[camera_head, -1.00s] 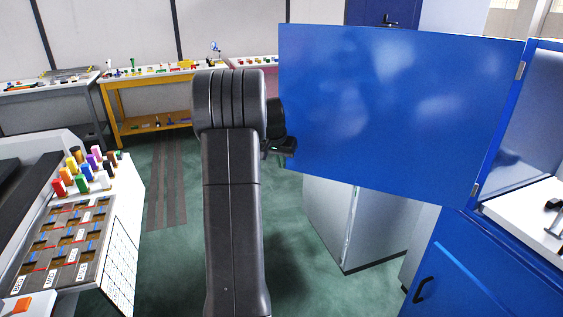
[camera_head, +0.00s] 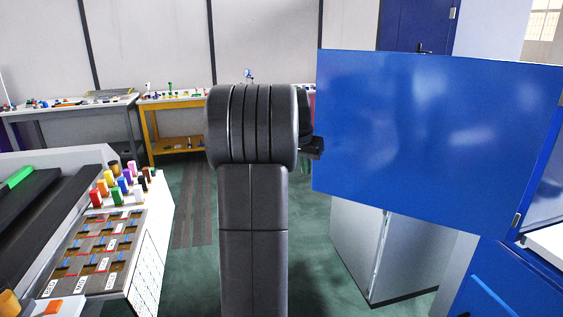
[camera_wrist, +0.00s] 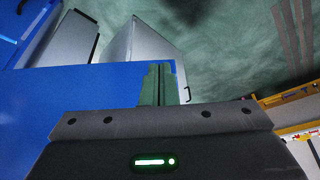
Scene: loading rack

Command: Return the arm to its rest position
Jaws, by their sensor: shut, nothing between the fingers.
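My arm stands upright in the middle of the head view, with its thick dark joint at the top. My gripper shows in the wrist view (camera_wrist: 158,84) as two fingers shut together with nothing between them. In the head view most of the gripper end is hidden behind my arm; a small dark part (camera_head: 312,147) shows at its right, in front of or close to the open blue cabinet door (camera_head: 435,135). I cannot tell the exact gap to the door. The blue door also shows in the wrist view (camera_wrist: 95,92), beside and behind the fingers.
A sorting tray (camera_head: 128,245) with coloured pegs (camera_head: 120,185) behind it stands at the left. A yellow-legged workbench (camera_head: 150,130) and a grey bench (camera_head: 75,112) line the far wall. A light grey cabinet (camera_head: 358,245) stands below the door. Green floor lies between them.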

